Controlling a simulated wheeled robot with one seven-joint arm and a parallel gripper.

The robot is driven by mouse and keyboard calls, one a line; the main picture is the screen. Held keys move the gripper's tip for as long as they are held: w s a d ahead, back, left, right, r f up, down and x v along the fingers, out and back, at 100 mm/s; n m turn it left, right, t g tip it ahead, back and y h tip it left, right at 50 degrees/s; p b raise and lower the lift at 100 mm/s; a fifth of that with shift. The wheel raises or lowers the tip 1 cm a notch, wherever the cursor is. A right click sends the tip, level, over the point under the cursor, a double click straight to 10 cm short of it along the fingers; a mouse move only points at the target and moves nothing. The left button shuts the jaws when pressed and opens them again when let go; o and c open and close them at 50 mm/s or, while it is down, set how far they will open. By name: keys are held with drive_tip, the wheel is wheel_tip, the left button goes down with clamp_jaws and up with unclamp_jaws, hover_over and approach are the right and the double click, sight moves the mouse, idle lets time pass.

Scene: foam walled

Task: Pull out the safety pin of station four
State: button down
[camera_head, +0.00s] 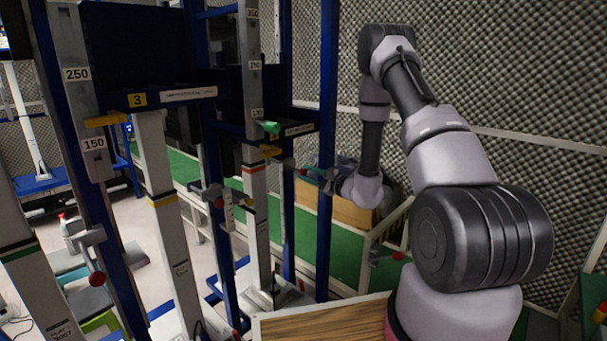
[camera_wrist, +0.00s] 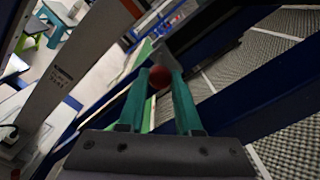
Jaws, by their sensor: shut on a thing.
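The red ball knob (camera_wrist: 158,77) of a safety pin sits between the two teal fingers of my gripper (camera_wrist: 160,88) in the wrist view. The fingers are shut on it. In the head view my gripper (camera_head: 313,174) is small and reaches from the right to the blue upright of the station right of the one labelled 3. The red knob (camera_head: 302,172) shows just beside the fingertips. The pin's shaft is hidden, so I cannot tell how deep it sits. That station's number is not readable.
Station 3's sign (camera_head: 138,100) is at the left. Other red knobs show on a lower clamp (camera_head: 219,203), at the lower left (camera_head: 97,279) and at the right (camera_head: 399,256). Blue uprights stand close around my gripper. A wooden board (camera_head: 325,322) lies in front.

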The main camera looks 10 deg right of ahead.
drive_tip(key=v, duration=0.7)
drive_tip(key=c, duration=0.9)
unclamp_jaws()
drive_tip(key=shift+d, duration=0.1)
drive_tip(key=shift+o, duration=0.2)
drive_tip(key=shift+s, duration=0.1)
drive_tip(key=v, duration=1)
drive_tip(key=shift+s+d, duration=0.2)
drive_tip(key=shift+s, duration=0.1)
